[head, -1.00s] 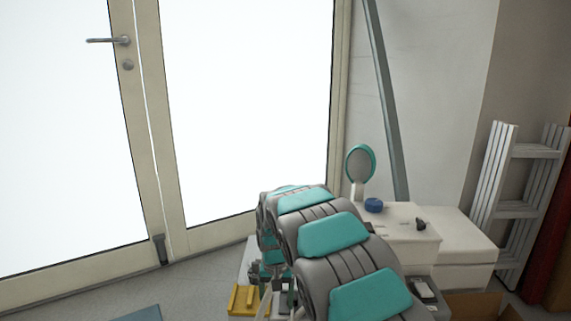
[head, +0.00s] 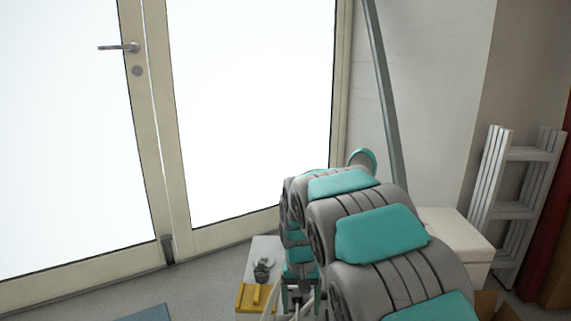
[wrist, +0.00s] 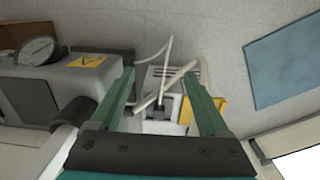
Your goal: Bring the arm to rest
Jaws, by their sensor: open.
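My gripper (wrist: 160,76) shows in the wrist view with its two green fingers spread apart. Nothing is held between them. Beyond the fingers are a white vented box (wrist: 182,72), a pale tube (wrist: 165,85) and a yellow piece (wrist: 208,110); I cannot tell how close they are. My grey and teal arm (head: 380,235) fills the lower right of the head view.
In the wrist view, a grey machine with a gauge (wrist: 38,50) stands at left. In the head view, a yellow holder (head: 257,298) is left of my arm, with a blue mat (head: 148,314) on the floor. A ladder (head: 515,205) leans at right; glass doors (head: 250,110) stand behind.

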